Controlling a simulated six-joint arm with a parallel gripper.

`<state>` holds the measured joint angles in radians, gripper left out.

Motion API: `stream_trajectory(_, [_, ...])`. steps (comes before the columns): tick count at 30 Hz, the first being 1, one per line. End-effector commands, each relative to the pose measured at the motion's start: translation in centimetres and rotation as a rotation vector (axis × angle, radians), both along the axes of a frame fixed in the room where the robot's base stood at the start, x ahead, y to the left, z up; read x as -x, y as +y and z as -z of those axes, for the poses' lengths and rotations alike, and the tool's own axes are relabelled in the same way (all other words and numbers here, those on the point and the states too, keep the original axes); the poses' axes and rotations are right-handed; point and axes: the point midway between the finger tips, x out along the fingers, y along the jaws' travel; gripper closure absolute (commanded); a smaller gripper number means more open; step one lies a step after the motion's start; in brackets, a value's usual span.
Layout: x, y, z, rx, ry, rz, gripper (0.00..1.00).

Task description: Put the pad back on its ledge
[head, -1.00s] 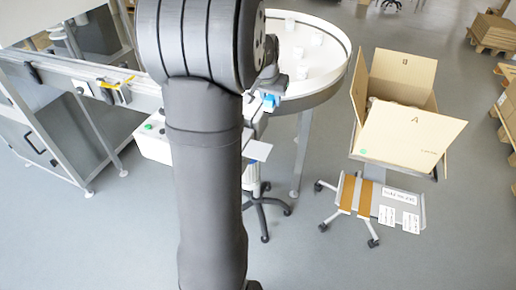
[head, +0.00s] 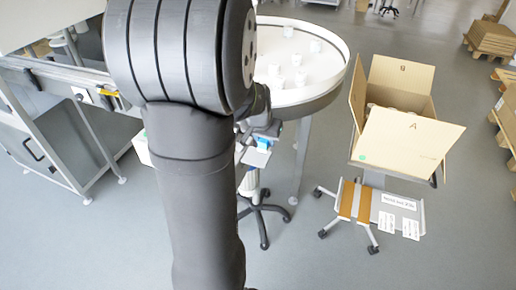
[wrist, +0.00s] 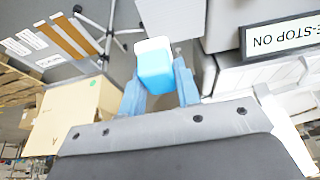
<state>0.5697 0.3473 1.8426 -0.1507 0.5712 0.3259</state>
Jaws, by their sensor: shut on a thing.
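The pad (wrist: 155,67) is a light-blue block with a whitish top end, between the two blue-grey fingers of my gripper (wrist: 158,80) in the wrist view. My gripper is shut on it. In the head view my gripper (head: 264,142) is partly behind my arm, and the pad is too small to make out clearly. A pale flat plate (head: 256,158) lies just below the gripper there. A pale flat panel (wrist: 172,18) is just beyond the pad in the wrist view. I cannot tell for certain whether this is the ledge, or whether the pad touches it.
A round white-topped table (head: 320,75) with several small white jars stands behind the gripper. An open cardboard box (head: 408,137) is on a wheeled stand to the right. A conveyor frame (head: 50,75) is on the left.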

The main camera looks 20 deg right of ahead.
Motion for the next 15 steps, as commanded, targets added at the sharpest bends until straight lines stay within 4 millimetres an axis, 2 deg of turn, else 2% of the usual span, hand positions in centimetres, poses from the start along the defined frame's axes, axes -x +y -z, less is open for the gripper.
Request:
stream_trajectory(3, [-1.7, 0.9, 1.1, 0.0, 0.0, -0.002, 0.91])
stream_trajectory(6, [-2.3, 1.2, 1.5, 0.001, 0.0, -0.002, 0.91])
stream_trajectory(8, [-2.4, 1.3, 1.8, 0.0, 0.0, 0.0, 0.91])
stream_trajectory(15, [-2.4, 1.3, 5.1, 0.0, 0.0, 0.0, 0.91])
